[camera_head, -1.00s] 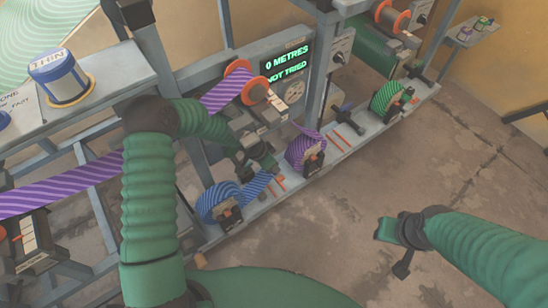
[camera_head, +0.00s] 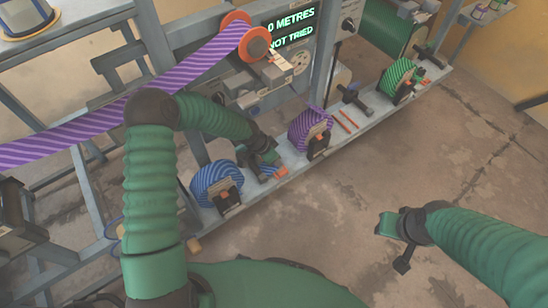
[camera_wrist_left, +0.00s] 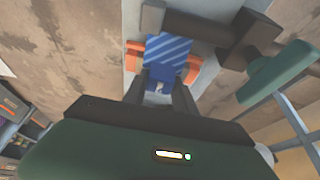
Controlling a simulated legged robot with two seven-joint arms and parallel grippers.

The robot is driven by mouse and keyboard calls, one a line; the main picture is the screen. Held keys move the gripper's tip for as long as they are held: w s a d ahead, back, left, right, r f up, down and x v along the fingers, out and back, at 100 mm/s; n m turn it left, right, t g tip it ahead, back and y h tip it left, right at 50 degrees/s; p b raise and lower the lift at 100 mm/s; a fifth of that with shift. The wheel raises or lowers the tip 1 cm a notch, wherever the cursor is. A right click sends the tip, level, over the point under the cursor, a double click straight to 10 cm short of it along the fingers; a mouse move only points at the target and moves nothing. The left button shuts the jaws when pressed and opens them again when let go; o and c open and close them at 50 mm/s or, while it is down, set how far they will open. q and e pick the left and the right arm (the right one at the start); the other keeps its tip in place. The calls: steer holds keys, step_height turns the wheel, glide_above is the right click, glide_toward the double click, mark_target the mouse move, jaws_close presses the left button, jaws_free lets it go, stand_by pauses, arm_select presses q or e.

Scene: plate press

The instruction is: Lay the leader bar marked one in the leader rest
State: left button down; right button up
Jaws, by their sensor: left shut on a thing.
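My left gripper (camera_head: 266,164) is low over the grey shelf, just right of the blue striped roll (camera_head: 215,184). In the left wrist view its fingers (camera_wrist_left: 162,92) are shut on the end of the blue striped band (camera_wrist_left: 168,48), where the leader bar (camera_wrist_left: 160,86) shows only as a small piece; its mark cannot be read. Orange rest pieces (camera_wrist_left: 136,58) lie on both sides of the band, close to the fingers. Whether the bar touches them cannot be told. In the head view an orange piece (camera_head: 281,172) shows beside the gripper. My right gripper (camera_head: 392,236) hangs over the floor, apart from everything.
A purple striped roll (camera_head: 310,130) and a green striped roll (camera_head: 397,79) stand farther along the shelf (camera_head: 345,148). A purple band (camera_head: 130,108) runs to an orange-flanged spool. The display (camera_head: 290,25) reads "0 METRES NOT TRIED". Floor at right is clear.

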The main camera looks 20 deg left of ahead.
arm_select(q)
steer(key=c, duration=0.9)
jaws_free()
steer(key=p+v, duration=0.5)
steer(key=v, duration=0.7)
steer(key=shift+p, duration=0.3)
